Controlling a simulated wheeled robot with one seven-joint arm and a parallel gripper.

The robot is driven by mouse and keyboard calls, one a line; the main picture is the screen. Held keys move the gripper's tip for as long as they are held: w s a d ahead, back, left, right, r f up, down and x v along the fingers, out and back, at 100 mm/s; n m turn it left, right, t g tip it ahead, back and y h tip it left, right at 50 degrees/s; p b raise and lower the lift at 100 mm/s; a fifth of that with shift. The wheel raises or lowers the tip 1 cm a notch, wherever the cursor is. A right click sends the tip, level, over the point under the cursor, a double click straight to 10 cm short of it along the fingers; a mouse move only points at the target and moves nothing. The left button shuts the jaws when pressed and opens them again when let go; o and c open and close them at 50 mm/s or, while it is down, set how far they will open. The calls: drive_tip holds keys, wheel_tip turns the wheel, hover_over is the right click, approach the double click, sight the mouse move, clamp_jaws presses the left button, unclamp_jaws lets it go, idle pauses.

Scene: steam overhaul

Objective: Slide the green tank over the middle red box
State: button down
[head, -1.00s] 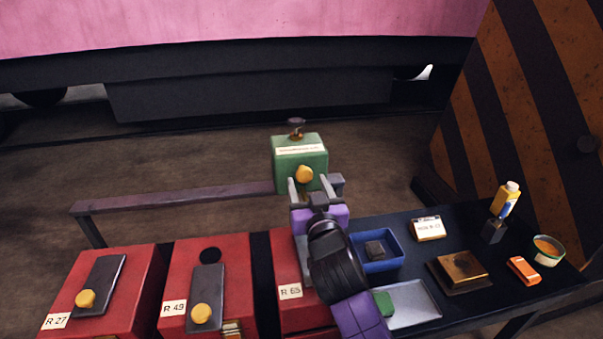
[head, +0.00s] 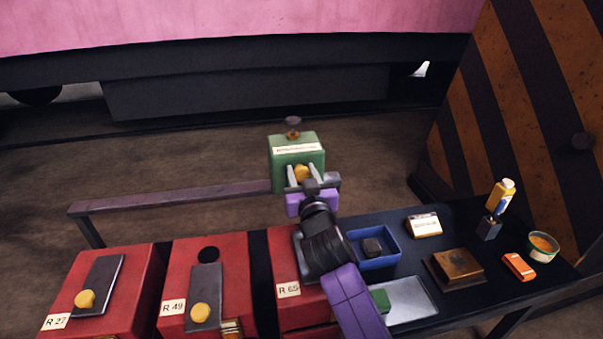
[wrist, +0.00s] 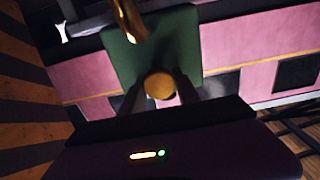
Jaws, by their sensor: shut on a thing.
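The green tank (head: 297,150) has a white label, a yellow knob on its front and a brass fitting on top. My gripper (head: 301,178) is shut on the yellow knob (head: 302,172) and is in front of the tank. In the wrist view the yellow knob (wrist: 159,85) sits between the two fingers, with the green tank (wrist: 185,55) behind it. The middle red box (head: 223,258), labelled R 49, has a dark round hole (head: 208,255) on top and a dark slide plate (head: 206,283) with a yellow knob. The tank is beyond the boxes, to the right of R 49.
Red box R 27 (head: 130,262) stands left, and red box R 65 (head: 283,258) stands right, partly hidden by my arm. A rail (head: 170,198) runs behind the boxes. The dark table at right holds a blue tray (head: 388,262), a metal tray, a yellow bottle (head: 502,194) and small items.

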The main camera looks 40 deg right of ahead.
drive_tip(key=shift+w+a+f+b, duration=0.1)
drive_tip(key=shift+w+a+b, duration=0.2)
drive_tip(key=shift+a+b, duration=0.25)
drive_tip(key=w+a+b, duration=0.6)
drive_tip(key=a, duration=0.4)
drive_tip(key=w+a+b, duration=0.7)
drive_tip(key=a, duration=0.2)
drive_tip(key=shift+w+a, duration=0.2)
drive_tip(key=shift+a, duration=0.2)
drive_tip(key=c, duration=0.9)
unclamp_jaws()
drive_tip(key=shift+v, duration=3.9)
